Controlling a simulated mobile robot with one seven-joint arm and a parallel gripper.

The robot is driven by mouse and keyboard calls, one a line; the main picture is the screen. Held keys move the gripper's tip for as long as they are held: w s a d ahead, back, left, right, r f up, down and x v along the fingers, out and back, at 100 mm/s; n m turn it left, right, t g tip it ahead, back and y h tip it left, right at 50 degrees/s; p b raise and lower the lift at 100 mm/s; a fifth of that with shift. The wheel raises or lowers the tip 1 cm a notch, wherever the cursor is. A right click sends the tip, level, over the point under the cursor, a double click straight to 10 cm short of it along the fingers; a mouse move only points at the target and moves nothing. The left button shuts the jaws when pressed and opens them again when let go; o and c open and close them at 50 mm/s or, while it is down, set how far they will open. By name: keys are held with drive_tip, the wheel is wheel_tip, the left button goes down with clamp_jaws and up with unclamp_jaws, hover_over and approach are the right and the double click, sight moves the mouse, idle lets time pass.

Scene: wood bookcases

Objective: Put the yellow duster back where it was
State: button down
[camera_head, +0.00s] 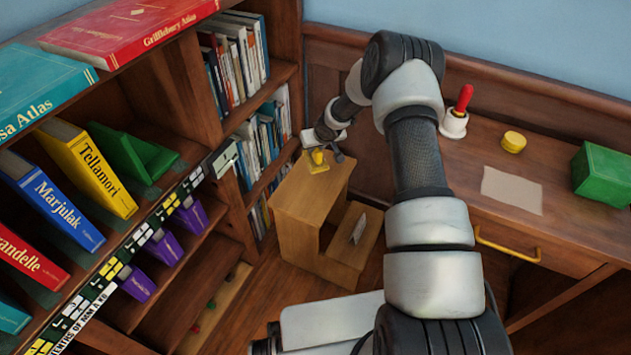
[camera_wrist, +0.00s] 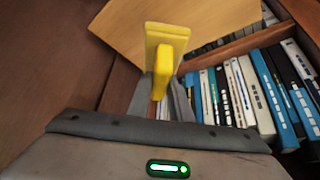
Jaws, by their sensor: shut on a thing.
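The yellow duster (camera_head: 317,166) shows at the far left corner of the wooden step stool's top (camera_head: 312,192) in the head view. My gripper (camera_head: 328,153) is shut on it, at the far end of my outstretched arm. In the wrist view, the duster's upright yellow grip (camera_wrist: 163,62) is between my grey fingers (camera_wrist: 163,92). Its flat yellow base (camera_wrist: 180,32) is beyond, against the stool's wood. I cannot tell whether the base touches the stool top.
A bookcase (camera_head: 205,110) with books stands close left of the stool; its book row (camera_wrist: 255,95) fills the wrist view's right. The desk at right holds a red-handled bell (camera_head: 455,122), a yellow disc (camera_head: 514,141), a paper sheet (camera_head: 512,190) and a green box (camera_head: 602,175).

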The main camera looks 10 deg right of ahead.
wheel_tip(320, 180, down, 9)
drive_tip(key=shift+f+b, duration=0.15)
drive_tip(key=shift+b, duration=1.1)
drive_tip(key=shift+f, duration=0.2)
drive_tip(key=c, duration=1.6)
unclamp_jaws()
